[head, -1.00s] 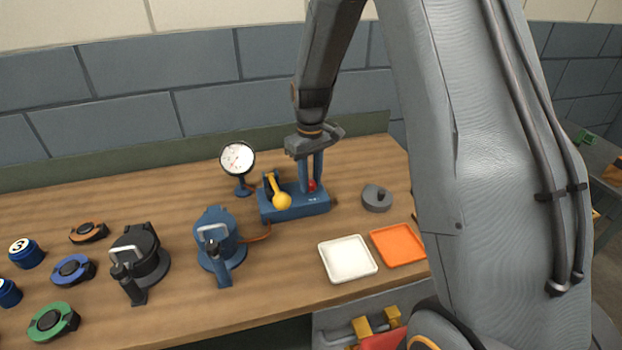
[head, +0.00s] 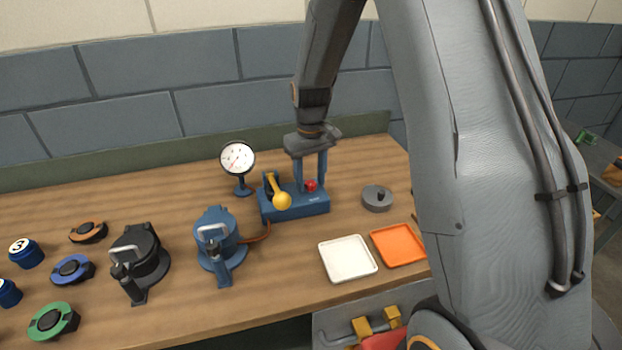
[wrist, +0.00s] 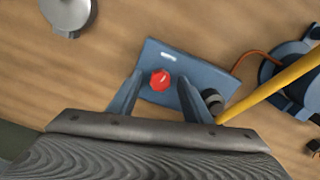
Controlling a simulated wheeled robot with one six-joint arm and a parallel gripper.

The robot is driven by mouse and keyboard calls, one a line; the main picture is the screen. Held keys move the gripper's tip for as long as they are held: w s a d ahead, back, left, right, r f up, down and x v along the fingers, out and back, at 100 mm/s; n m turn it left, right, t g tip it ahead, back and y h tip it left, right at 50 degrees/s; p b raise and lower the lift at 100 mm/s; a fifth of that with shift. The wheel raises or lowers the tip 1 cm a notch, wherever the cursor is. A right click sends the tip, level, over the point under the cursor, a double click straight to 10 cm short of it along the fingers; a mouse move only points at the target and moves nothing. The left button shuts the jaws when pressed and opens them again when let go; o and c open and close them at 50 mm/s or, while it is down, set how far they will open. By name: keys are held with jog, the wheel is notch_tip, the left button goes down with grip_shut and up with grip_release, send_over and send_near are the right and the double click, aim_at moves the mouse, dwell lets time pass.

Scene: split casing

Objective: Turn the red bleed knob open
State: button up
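The red bleed knob (head: 310,186) sits on top of the blue pump block (head: 292,210), near its right end. My gripper (head: 311,179) points down over the block, with one finger on each side of the knob. In the wrist view the red knob (wrist: 160,80) shows between the two blue-grey fingers, with a visible gap on both sides. The fingers are apart and hold nothing. Whether the fingertips reach down to the knob's height is hard to tell.
A yellow-ended lever (head: 281,198) rises from the block left of the knob, close to one finger. A dial gauge (head: 238,158) stands behind left. A grey round part (head: 377,198), a white tray (head: 347,259) and an orange tray (head: 398,245) lie to the right and front.

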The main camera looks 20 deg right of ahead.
aim_at(311, 183)
jog(key=shift+r+b, duration=1.15)
jog(key=shift+r, duration=2.8)
jog(key=shift+s, duration=0.1)
jog(key=s+f+m+t+b, duration=0.1)
jog(key=s+f, duration=0.3)
jog(key=s, duration=1.7)
jog(key=shift+m+b, duration=0.35)
jog(key=shift+m, duration=0.55)
